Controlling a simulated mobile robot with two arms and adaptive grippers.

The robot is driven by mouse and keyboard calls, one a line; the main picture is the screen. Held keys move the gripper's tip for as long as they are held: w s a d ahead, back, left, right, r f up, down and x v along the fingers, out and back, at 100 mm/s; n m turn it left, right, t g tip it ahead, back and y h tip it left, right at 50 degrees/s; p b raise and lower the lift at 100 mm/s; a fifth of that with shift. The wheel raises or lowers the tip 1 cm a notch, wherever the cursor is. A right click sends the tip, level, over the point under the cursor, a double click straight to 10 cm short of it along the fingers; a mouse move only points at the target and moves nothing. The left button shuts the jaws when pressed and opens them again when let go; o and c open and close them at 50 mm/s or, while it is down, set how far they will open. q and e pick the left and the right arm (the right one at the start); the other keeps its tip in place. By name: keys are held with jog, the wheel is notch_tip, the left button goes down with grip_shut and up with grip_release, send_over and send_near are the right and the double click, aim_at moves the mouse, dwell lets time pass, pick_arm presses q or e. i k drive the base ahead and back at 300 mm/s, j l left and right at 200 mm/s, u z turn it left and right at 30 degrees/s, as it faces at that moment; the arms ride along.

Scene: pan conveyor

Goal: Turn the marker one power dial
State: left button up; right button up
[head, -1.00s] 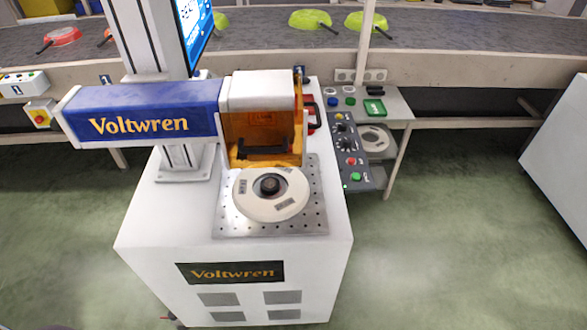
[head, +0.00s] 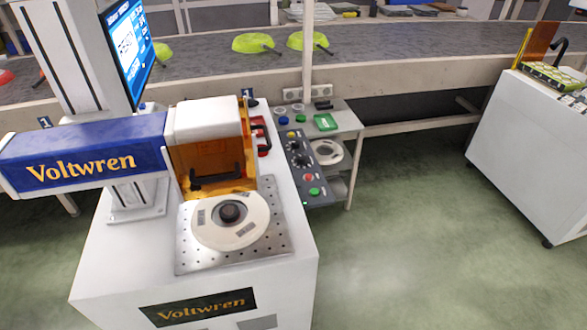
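The marker (head: 95,150) is a white machine with a blue arm lettered "Voltwren". Its dark control panel (head: 313,190) is fixed along the right side of the cabinet. Two black dials show on the panel, an upper one (head: 297,145) and a lower one (head: 302,160); their labels are too small to read. A yellow button sits above them, and a red and a green button below. A round white disc (head: 231,221) lies on the perforated plate (head: 275,253) under the amber guard (head: 207,160). Neither of my grippers is in view.
A conveyor (head: 400,55) with green pans (head: 309,41) runs across the back. A small side table (head: 345,118) with a green tray stands behind the panel. A second white cabinet (head: 525,150) stands at the right. The green floor between is clear.

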aim_at(302, 159)
jog(key=i+l+z, duration=0.15)
jog(key=l+z, duration=0.25)
jog(key=i+l+z, duration=0.5)
jog(key=l+z, duration=0.25)
jog(key=i+l+z, duration=0.35)
jog(key=i+u, duration=0.3)
jog(key=i+l+u, duration=0.15)
jog(key=i+u, duration=0.15)
